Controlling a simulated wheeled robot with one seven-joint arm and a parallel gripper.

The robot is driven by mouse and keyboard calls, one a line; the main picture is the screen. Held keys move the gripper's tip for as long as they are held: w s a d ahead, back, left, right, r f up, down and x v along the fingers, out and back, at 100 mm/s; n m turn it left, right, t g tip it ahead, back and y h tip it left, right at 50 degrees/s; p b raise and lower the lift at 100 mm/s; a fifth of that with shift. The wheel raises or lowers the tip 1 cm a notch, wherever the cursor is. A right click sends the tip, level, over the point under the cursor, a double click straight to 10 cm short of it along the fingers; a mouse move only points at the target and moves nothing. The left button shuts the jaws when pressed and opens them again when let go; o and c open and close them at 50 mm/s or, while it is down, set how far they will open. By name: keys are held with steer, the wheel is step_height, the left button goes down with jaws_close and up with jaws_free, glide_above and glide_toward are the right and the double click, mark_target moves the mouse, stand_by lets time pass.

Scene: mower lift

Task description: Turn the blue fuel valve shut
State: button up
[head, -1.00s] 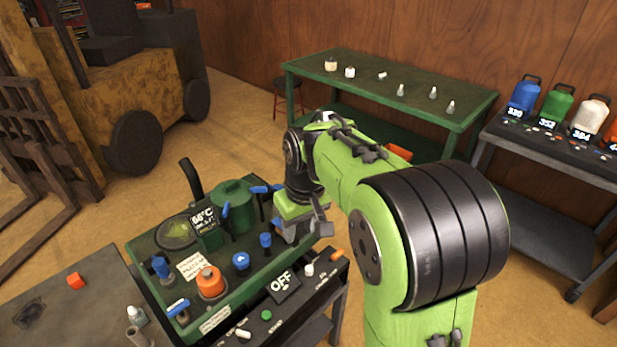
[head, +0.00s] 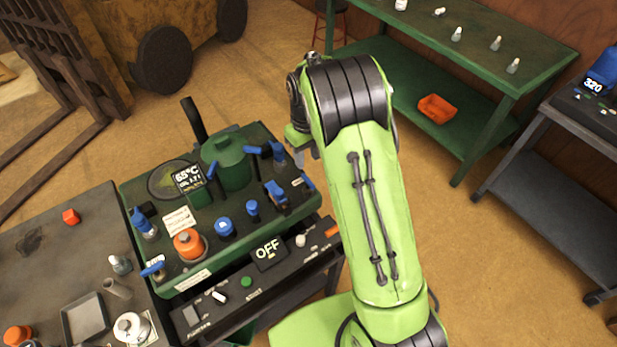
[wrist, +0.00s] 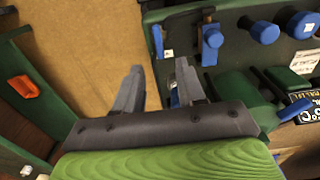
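Several blue valves and knobs sit on the green machine (head: 185,275); I cannot tell for certain which is the fuel valve. In the head view, blue levers (head: 278,152) stand near the back right corner, close to my gripper (head: 299,155), which is largely hidden by my arm. A larger blue valve (head: 277,194) and round blue knobs (head: 226,228) stand nearer the front. In the wrist view my gripper (wrist: 158,66) is open, with nothing held between its fingertips. A blue part (wrist: 174,97) shows partly behind its right finger. A blue lever (wrist: 212,40) stands right of the fingers.
A green tank (head: 228,160) and a temperature display (head: 188,178) stand on the machine. A panel reading OFF (head: 268,252) is in front. Open floor lies between.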

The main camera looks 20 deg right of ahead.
mark_target(308, 179)
step_height(308, 179, down, 11)
steer(key=shift+w+d+b, duration=0.1)
steer(key=shift+d+b, duration=0.05)
steer(key=shift+b, duration=0.15)
jaws_close()
